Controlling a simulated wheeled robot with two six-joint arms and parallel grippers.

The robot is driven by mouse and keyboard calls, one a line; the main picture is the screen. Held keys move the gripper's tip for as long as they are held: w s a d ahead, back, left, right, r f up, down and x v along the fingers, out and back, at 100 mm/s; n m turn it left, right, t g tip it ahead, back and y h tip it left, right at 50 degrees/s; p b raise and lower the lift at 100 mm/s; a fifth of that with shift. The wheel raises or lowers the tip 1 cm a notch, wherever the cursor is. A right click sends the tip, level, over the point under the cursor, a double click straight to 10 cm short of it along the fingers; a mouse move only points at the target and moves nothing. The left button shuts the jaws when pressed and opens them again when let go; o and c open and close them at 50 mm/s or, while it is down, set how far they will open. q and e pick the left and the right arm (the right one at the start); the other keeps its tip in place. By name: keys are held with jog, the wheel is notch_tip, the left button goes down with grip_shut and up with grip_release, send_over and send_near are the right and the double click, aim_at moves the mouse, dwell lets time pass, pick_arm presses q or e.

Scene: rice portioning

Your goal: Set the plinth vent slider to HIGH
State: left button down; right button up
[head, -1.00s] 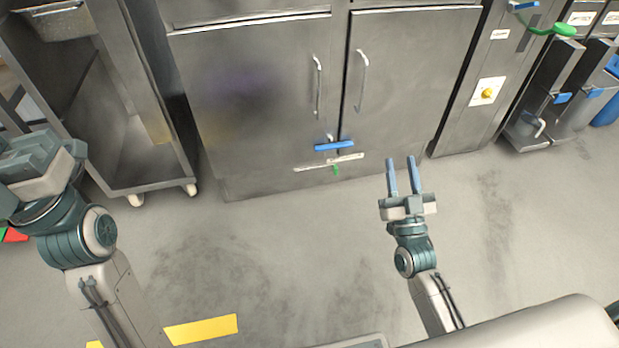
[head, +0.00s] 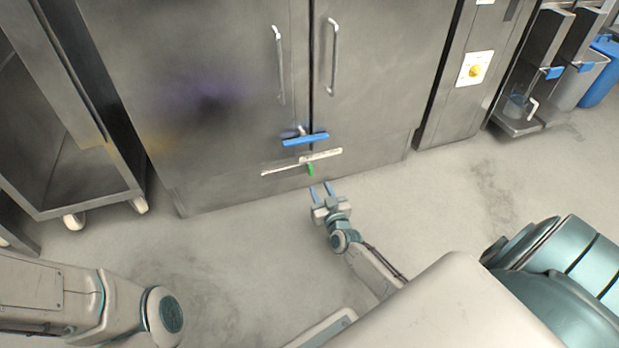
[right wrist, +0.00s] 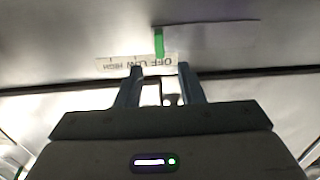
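The vent slider's green tab (head: 310,169) stands out on a pale strip (head: 280,168) low on the cabinet front. In the right wrist view the green tab (right wrist: 159,43) hangs at a white label (right wrist: 108,65) with upside-down lettering: HIGH at left, LOW in the middle, OFF at right. The tab is near the LOW and OFF end. My right gripper (head: 320,189) is open and empty just below the tab, apart from it. In the wrist view its fingers (right wrist: 160,70) lie to either side of the tab's line. My left gripper is out of view.
A blue bar (head: 305,139) juts from the steel cabinet (head: 200,130) just above the strip. A wheeled steel rack (head: 80,170) stands at left. A panel with a yellow knob (head: 476,70) and bins are at right. The floor (head: 450,230) before the cabinet is clear.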

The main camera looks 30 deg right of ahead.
aim_at(312, 172)
jog(key=b+x, duration=0.1)
jog(key=x, duration=0.2)
jog(key=b+x, duration=0.2)
jog(key=x, duration=0.1)
jog(key=shift+w+f, duration=0.15)
jog(key=shift+f, duration=0.1)
jog(key=shift+w+d+r, duration=0.2)
jog(key=shift+w, duration=0.55)
jog(key=shift+c, duration=0.4)
grip_shut()
